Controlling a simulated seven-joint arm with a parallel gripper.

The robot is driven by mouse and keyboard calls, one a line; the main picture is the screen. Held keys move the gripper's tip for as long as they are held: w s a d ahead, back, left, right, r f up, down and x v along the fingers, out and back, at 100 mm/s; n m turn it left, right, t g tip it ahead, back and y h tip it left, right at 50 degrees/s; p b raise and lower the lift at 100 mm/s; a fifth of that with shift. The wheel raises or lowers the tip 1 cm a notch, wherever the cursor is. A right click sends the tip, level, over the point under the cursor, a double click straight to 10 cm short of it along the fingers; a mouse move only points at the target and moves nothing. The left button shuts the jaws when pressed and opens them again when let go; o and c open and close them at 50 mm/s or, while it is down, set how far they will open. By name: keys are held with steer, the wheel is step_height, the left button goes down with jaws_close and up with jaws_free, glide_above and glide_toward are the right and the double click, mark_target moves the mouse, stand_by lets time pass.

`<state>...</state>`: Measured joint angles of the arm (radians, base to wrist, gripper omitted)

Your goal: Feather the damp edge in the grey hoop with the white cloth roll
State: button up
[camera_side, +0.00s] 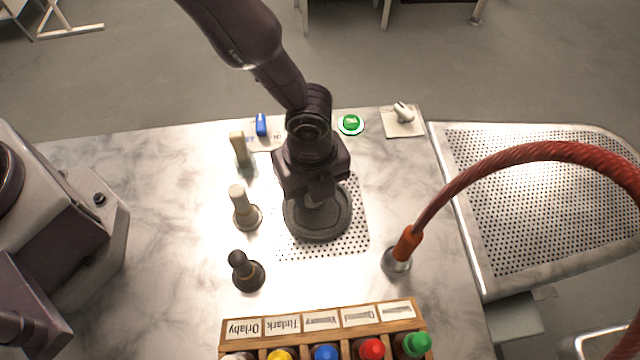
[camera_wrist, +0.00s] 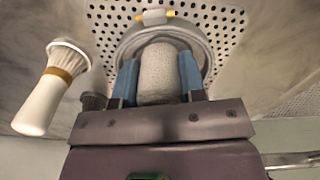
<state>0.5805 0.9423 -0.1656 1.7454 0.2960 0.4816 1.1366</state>
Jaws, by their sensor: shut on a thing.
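My gripper (camera_side: 316,200) is over the grey hoop (camera_side: 345,222), which lies on a perforated plate. In the wrist view its two blue fingers are shut on the white cloth roll (camera_wrist: 158,72), a pale textured cylinder. The roll's far end points into the grey hoop (camera_wrist: 204,48), whose rim curves around it; a small clasp with yellow ends (camera_wrist: 155,16) sits at its far side. I cannot tell whether the roll touches the fabric. The damp edge is not discernible; my gripper and the roll hide much of the hoop's inside. In the side view my gripper hides the roll.
Left of the hoop stand a pale-handled tool (camera_side: 239,195), another behind it (camera_side: 238,145) and a dark-knobbed one (camera_side: 240,262). A red hose (camera_side: 470,175) arches at right. A wooden bottle rack (camera_side: 325,322) is in front. A blue switch (camera_side: 261,124), green button (camera_side: 351,123) and dial (camera_side: 403,112) lie behind.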

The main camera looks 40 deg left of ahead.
steer(key=shift+s+a, duration=0.1)
steer(key=shift+s, duration=0.45)
steer(key=shift+s, duration=0.15)
steer(key=shift+s+d+f, duration=0.2)
steer(key=shift+s+d, duration=0.1)
steer(key=shift+s, duration=0.2)
steer(key=shift+r, duration=0.1)
step_height(320, 180, up, 7)
steer(key=shift+w, duration=0.1)
stand_by(0.4)
steer(key=shift+a, duration=0.1)
